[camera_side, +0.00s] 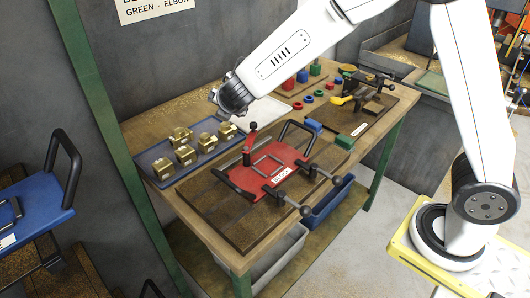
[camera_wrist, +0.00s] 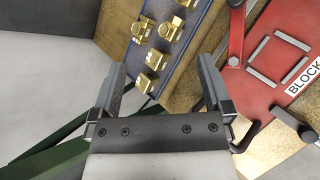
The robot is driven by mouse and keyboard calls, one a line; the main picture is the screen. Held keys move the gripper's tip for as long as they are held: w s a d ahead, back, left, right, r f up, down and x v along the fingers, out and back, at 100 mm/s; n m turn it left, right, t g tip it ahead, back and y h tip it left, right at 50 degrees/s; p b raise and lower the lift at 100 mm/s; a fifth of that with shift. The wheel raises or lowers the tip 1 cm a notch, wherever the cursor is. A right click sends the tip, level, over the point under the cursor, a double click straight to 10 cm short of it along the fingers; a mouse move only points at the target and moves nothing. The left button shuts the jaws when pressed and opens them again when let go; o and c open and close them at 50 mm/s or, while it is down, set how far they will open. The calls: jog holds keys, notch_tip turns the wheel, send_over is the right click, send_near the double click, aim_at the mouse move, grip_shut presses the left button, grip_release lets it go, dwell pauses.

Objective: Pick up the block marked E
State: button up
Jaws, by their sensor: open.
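Several small brass blocks stand on a blue tray (camera_side: 150,178) at the left of the bench, among them one at the near left (camera_side: 162,168), one at the middle front (camera_side: 185,155) and one at the right end (camera_side: 228,131). The blocks also show in the wrist view, ahead of my fingers, including a nearest one (camera_wrist: 147,80) and one beyond it (camera_wrist: 155,60). No letter is legible, so I cannot tell which is E. My gripper (camera_wrist: 161,68) is open and empty, its two fingers apart. In the side view it is partly hidden behind my wrist, over the right end of the tray.
A red plate fixture (camera_side: 236,182) labelled BLOCK, with clamps and handles, stands close to the right of the tray. Small coloured parts and a vise (camera_side: 362,83) are at the far right. The grey wall stands behind the bench.

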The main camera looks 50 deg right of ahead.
jog(key=w+a+f+n+t+y, duration=0.1)
jog(key=w+a+n+t+y, duration=0.1)
jog(key=w+a+n, duration=0.35)
jog(key=w+a+f+n+t+y, duration=0.1)
jog(key=w+a+n+t+y, duration=0.15)
jog(key=a+n, duration=0.6)
jog(key=m, duration=0.1)
send_near(162, 164)
jog(key=x, duration=0.3)
jog(key=shift+w+r, duration=0.15)
jog(key=shift+w, duration=0.1)
jog(key=shift+w, duration=0.15)
jog(key=shift+x, duration=1.1)
jog(key=shift+w, duration=0.1)
jog(key=shift+g, duration=0.25)
jog(key=shift+x, duration=2.5)
